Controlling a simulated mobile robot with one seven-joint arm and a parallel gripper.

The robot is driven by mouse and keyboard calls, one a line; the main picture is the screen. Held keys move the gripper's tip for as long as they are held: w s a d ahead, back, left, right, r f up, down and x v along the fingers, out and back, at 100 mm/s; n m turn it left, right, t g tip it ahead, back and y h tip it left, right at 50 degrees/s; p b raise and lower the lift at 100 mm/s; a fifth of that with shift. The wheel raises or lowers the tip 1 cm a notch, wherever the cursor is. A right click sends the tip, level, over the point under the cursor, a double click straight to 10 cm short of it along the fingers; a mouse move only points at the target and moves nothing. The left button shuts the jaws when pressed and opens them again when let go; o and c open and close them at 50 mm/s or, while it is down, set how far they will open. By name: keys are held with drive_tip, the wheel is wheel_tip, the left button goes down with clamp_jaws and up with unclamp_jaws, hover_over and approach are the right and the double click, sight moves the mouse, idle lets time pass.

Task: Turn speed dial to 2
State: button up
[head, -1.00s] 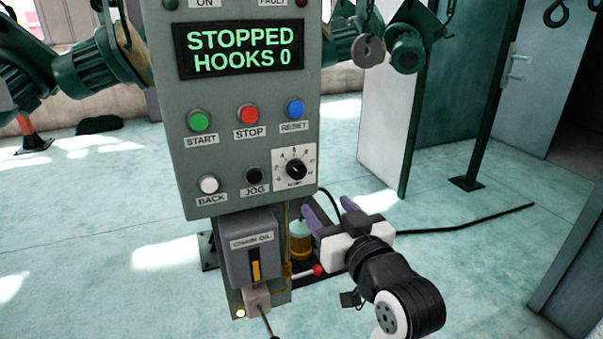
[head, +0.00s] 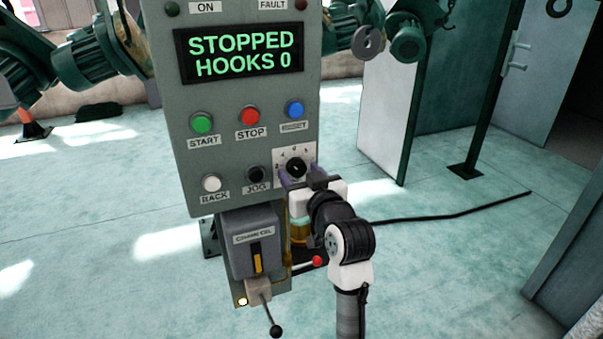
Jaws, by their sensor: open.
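The speed dial (head: 296,168) is a black knob on a white scale plate at the lower right of the grey control panel (head: 240,95). The knob and the upper part of the scale show; the lower part of the plate is hidden behind my gripper. I cannot tell which number the knob points to. My gripper (head: 297,176) is open, with its purple fingers reaching up to the left and right of the knob's lower part. I cannot tell whether the fingers touch the knob. The panel screen (head: 240,53) reads STOPPED HOOKS 0.
Green START (head: 202,122), red STOP (head: 248,116) and blue RESET (head: 294,108) buttons sit above the dial. White BACK (head: 211,183) and black JOG (head: 255,174) buttons are left of it. A chain oil box (head: 254,242) and a black-knobbed lever (head: 273,328) are below.

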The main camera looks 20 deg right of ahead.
drive_tip(key=c, duration=1)
drive_tip(key=shift+f+b, duration=0.1)
drive_tip(key=shift+b, duration=0.2)
drive_tip(key=shift+f+n+b, duration=0.15)
drive_tip(key=shift+n+b, duration=0.75)
drive_tip(key=shift+b, duration=0.25)
drive_tip(key=shift+n+b, duration=0.7)
drive_tip(key=shift+b, duration=0.35)
drive_tip(key=shift+n+b, duration=1.2)
drive_tip(key=shift+r+n+b, duration=0.2)
drive_tip(key=shift+n+b, duration=0.8)
drive_tip(key=shift+n, duration=0.1)
